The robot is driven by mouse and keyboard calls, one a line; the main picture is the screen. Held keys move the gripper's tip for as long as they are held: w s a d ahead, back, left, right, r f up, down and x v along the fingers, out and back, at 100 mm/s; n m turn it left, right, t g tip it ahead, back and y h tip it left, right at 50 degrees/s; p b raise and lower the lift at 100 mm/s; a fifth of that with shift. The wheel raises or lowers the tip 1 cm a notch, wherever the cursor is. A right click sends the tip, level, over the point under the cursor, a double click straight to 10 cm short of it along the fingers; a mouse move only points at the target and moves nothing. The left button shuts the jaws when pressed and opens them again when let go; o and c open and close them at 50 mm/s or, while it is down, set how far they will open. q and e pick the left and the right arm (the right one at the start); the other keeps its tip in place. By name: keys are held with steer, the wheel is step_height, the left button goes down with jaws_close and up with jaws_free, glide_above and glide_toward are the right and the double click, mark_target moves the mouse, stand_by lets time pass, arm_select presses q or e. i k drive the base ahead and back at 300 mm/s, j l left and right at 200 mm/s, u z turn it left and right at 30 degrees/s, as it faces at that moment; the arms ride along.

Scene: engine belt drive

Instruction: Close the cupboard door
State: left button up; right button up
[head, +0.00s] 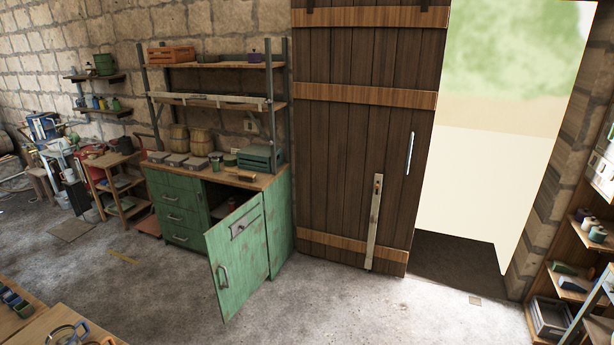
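The green cupboard (281,217) stands against the stone wall left of centre, with drawers on its left side. Its green door (236,262) stands open and swung out toward me, with a metal handle (223,276) near its free edge. The dark inside of the cupboard (222,194) shows above and behind the door, with a small reddish thing in it. Neither of my grippers is in the head view.
Boxes, pots and tins stand on the cupboard's wooden top (225,176). A tall wooden plank door (362,130) is to its right, beside a bright opening. A worktable (60,328) fills the lower left corner. The concrete floor (350,312) before the cupboard is clear.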

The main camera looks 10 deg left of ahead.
mark_target(239, 265)
steer(key=i+l+u, duration=0.1)
steer(key=i+u, duration=0.25)
steer(key=i+l+u, duration=0.2)
steer(key=i+u, duration=0.15)
steer(key=i+l+u, duration=0.35)
steer(key=i+l, duration=0.2)
steer(key=i, duration=0.35)
steer(key=i+l+z, duration=0.1)
steer(key=i+l, duration=0.15)
steer(key=i, duration=0.35)
